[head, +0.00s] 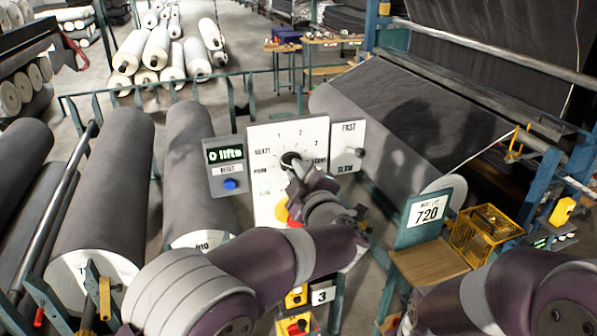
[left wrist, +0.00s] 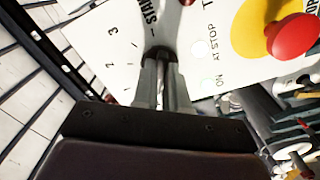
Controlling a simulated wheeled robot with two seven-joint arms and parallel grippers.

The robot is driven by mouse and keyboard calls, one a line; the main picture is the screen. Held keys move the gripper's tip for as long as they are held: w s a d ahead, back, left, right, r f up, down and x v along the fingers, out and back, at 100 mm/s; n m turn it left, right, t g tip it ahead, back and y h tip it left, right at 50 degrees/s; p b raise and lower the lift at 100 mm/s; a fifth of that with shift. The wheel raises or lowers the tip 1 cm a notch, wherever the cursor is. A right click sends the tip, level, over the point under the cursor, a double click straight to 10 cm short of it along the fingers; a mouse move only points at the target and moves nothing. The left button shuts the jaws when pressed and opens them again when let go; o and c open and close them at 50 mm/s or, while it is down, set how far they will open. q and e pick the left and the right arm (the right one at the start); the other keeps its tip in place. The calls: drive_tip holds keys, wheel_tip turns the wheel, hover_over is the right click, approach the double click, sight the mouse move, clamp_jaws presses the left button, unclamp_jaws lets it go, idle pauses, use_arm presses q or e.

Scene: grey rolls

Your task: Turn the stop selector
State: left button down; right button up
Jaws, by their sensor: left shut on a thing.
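The stop selector (head: 287,158) is a dark rotary knob on a white panel (head: 259,138) in the middle of the head view. Numbers 1, 2, 3 and words are printed around it. My left gripper (head: 297,174) is at the knob and shut on it, hiding part of it. In the left wrist view, the fingers (left wrist: 164,82) meet the grey knob (left wrist: 163,32), with STAND lettering beside it. Which mark the knob points to cannot be told. My right gripper is out of view; only my right arm shows at the lower right.
A red button (left wrist: 292,35) on a yellow disc sits close below the knob. A counter box (head: 226,168) reading 0 lifts, with a blue reset button, is left of the panel. A FAST/SLOW switch (head: 356,152) is at the right. Grey rolls (head: 110,190) lie around.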

use_arm(q)
drive_tip(key=shift+m+p, duration=2.2)
drive_tip(key=shift+m, duration=1.3)
drive_tip(key=c, duration=1.2)
unclamp_jaws()
drive_tip(key=shift+o, duration=0.2)
